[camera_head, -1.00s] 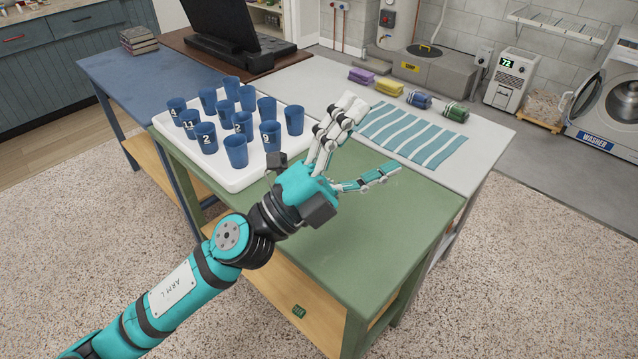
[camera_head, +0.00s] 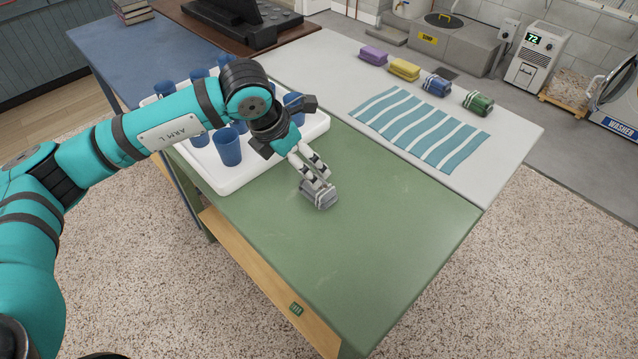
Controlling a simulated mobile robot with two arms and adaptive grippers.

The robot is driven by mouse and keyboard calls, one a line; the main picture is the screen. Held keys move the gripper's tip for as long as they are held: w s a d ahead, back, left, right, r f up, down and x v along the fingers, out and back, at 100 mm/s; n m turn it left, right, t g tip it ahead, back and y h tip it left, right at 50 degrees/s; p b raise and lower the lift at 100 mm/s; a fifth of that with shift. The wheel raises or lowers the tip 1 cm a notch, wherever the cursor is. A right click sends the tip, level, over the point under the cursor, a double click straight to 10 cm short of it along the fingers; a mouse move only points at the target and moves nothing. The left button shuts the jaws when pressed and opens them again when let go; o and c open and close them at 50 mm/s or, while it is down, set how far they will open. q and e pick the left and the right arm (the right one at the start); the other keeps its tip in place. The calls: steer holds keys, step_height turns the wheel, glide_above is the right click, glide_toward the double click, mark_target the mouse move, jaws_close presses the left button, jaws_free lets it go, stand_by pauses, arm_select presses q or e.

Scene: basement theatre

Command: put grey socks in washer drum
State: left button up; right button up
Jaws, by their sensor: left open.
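The grey socks (camera_head: 320,197), a small rolled bundle with pale bands, lie on the green tabletop (camera_head: 370,235) near the white tray. My left gripper (camera_head: 314,179) points down right at the bundle, its open fingers over and against its upper side. The fingers cover part of the bundle, and I cannot tell how far they reach around it. The washer (camera_head: 617,124) stands at the right edge, partly cut off, with its round door side just in view. The inside of its drum does not show clearly. My right gripper is not in view.
A white tray (camera_head: 232,183) of several blue cups stands left of the socks, partly behind my arm. A striped teal cloth (camera_head: 420,128) lies on the white table. Purple (camera_head: 373,55), yellow (camera_head: 404,69), blue (camera_head: 437,84) and green (camera_head: 478,102) bundles lie behind it. The green table's front is clear.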

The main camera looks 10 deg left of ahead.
mark_target(311, 188)
arm_select(q)
steer(key=p+x, duration=0.1)
steer(key=x, duration=0.7)
steer(key=shift+w+d+f, duration=0.1)
steer(key=shift+d+f, duration=0.1)
steer(key=shift+f, duration=0.05)
steer(key=shift+w+f+p, duration=0.1)
steer(key=shift+f+p, duration=0.15)
steer(key=shift+p, duration=0.05)
steer(key=p+x, duration=0.1)
steer(key=x, duration=0.2)
steer(key=shift+d+f, duration=0.25)
steer(key=shift+w+d+f, duration=0.1)
steer(key=shift+w+f, duration=0.05)
steer(key=shift+f, duration=0.45)
steer(key=c, duration=0.9)
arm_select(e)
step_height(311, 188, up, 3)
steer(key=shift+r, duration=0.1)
